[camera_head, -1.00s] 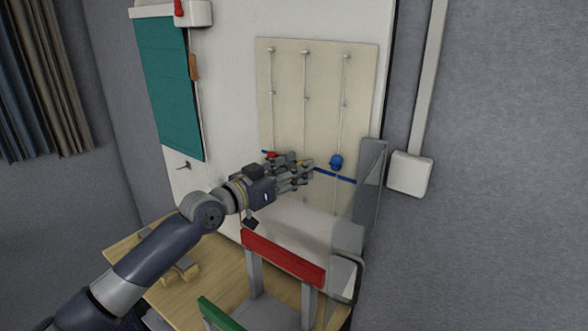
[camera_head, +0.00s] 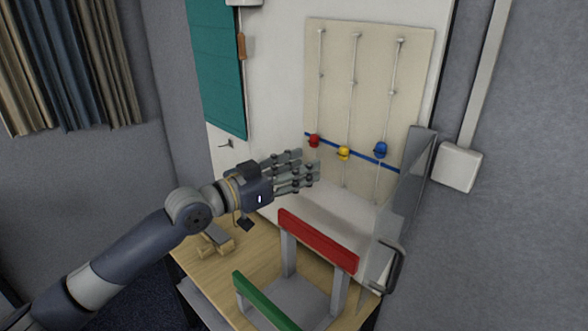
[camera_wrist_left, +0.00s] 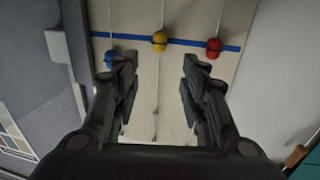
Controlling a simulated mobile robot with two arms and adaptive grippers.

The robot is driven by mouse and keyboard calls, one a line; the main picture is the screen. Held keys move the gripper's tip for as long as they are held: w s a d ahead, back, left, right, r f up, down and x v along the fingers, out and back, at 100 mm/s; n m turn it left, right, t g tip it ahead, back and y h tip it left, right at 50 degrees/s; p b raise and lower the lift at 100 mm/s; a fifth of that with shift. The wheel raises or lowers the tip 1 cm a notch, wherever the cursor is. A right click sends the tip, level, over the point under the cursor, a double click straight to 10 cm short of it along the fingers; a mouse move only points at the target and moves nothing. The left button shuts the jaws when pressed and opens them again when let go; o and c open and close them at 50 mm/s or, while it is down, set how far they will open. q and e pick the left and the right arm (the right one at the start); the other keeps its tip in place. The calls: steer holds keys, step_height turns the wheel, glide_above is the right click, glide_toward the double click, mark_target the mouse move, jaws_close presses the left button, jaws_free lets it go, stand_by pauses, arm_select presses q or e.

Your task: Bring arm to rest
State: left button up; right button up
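My left gripper (camera_head: 312,172) reaches in from the left in the head view, in front of a cream board. Its two fingers stand wide apart with nothing between them in the left wrist view (camera_wrist_left: 157,85). The gripper is apart from the beads on the board. My right gripper does not show in either view.
The cream board (camera_head: 368,80) has three vertical cords with a red bead (camera_head: 314,140), a yellow bead (camera_head: 344,153) and a blue bead (camera_head: 381,150) along a blue line. Below are a wooden table (camera_head: 225,275), a red-barred frame (camera_head: 318,240) and a clear panel (camera_head: 410,190).

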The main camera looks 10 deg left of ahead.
arm_select(q)
steer(key=shift+s+a, duration=0.45)
steer(key=shift+s, duration=0.05)
